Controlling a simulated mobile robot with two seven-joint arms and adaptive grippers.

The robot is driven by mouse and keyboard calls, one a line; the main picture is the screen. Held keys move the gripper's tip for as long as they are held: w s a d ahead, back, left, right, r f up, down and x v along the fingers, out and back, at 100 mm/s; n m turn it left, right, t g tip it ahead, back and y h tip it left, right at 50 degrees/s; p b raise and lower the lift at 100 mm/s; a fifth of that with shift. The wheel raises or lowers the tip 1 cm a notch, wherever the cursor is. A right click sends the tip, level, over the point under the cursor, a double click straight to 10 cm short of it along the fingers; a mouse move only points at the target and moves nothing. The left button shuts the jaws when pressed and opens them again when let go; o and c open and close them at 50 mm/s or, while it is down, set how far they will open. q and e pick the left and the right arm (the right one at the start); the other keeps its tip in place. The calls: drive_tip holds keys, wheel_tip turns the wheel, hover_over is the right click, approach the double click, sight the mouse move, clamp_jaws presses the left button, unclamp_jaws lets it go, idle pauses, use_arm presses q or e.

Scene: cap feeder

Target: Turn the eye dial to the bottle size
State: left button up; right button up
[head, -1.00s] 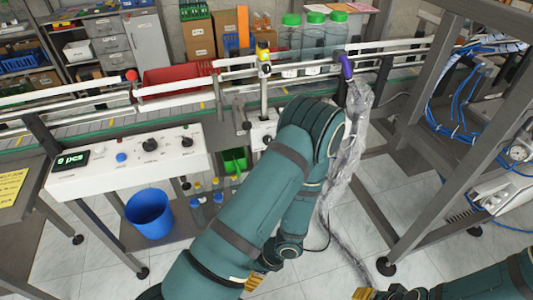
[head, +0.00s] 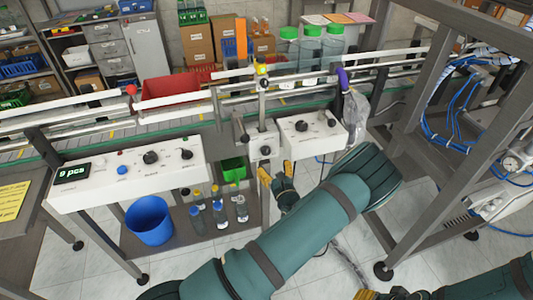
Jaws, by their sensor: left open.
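A small white box (head: 264,146) with dark knobs stands at the foot of the sensor post (head: 262,98), which carries a yellow-topped eye (head: 262,70). To its right is a white control box (head: 308,132) with several dark dials; I cannot read which is the eye dial. Clear bottles with green caps (head: 310,46) stand on the conveyor behind. My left gripper (head: 277,172) is open and empty, its yellow fingertips just below the small box and apart from the dials. My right gripper (head: 380,294) shows only partly at the bottom edge.
A long white panel (head: 130,172) with a "9 pcs" display and knobs lies left. Below are a blue bin (head: 149,219), a green bin (head: 233,168) and several small bottles (head: 219,213). A grey frame (head: 420,150) with blue cables stands right. A plastic-wrapped part (head: 355,108) hangs beside the control box.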

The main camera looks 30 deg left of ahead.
sight(267, 153)
use_arm(q)
drive_tip(key=x, duration=0.8)
drive_tip(key=shift+b, duration=0.35)
clamp_jaws()
